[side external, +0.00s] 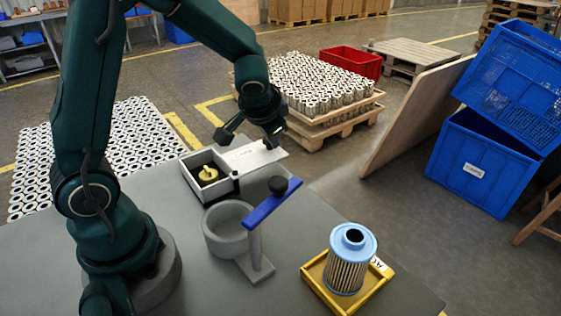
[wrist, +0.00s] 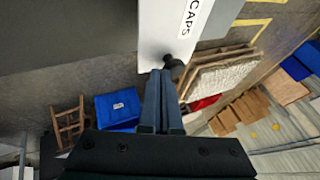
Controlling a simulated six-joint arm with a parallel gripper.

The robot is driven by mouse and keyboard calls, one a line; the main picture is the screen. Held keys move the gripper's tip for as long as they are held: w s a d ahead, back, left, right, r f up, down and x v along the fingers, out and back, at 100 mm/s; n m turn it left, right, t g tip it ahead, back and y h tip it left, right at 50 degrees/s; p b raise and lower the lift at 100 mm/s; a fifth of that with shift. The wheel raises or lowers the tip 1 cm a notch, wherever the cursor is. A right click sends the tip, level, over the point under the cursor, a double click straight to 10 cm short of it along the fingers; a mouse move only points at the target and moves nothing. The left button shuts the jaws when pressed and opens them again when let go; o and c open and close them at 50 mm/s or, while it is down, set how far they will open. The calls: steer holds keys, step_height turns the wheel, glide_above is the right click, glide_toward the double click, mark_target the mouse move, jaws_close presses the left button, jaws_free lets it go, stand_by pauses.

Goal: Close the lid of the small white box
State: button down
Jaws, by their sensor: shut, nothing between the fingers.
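The small white box (side external: 190,181) stands on the grey table, its left part open with a brass-coloured cap (side external: 208,175) inside. A dark knob (wrist: 174,67) sits near the lid's edge there. My gripper (wrist: 160,73) is shut and empty, its fingertips beside the knob at the lid's outer end. I cannot tell whether they touch it. In the side view, my wrist partly hides this end.
A grey ring holder (side external: 226,232) and a post with a blue bar and black knob (side external: 272,203) stand just in front of the box. A pleated blue-topped filter (side external: 350,262) sits in a yellow tray (side external: 318,284) at front right. Bare table lies at front left.

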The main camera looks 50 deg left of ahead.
mark_target(246, 148)
steer(key=a+n, duration=0.1)
steer(key=a+n+g+y, duration=0.1)
steer(key=n, duration=0.1)
steer(key=a+n+g, duration=0.1)
steer(key=shift+s+a+n+y, duration=0.3)
steer(key=shift+s+a, duration=0.05)
steer(key=shift+s+a+n+g, duration=0.35)
steer(key=shift+a+n+g, duration=0.3)
steer(key=shift+n, duration=0.25)
steer(key=a+n, duration=0.1)
steer(key=s+n+g, duration=0.1)
steer(key=shift+s+a+n+g+y, duration=0.15)
steer(key=shift+a+n+g+y, duration=0.15)
steer(key=shift+a+n, duration=0.1)
steer(key=shift+s+a+n+g+h, duration=0.4)
steer(key=shift+s+n+g, duration=0.4)
steer(key=shift+s+n, duration=0.5)
steer(key=shift+s+a+n+g+h, duration=0.2)
steer(key=shift+s+a+n+g, duration=0.5)
steer(key=shift+n, duration=0.95)
steer(key=shift+s+a+n+g+h, duration=0.3)
steer(key=shift+s+n+g, duration=0.55)
steer(key=shift+s+n, duration=0.55)
steer(key=shift+d, duration=0.1)
steer(key=shift+w, duration=0.1)
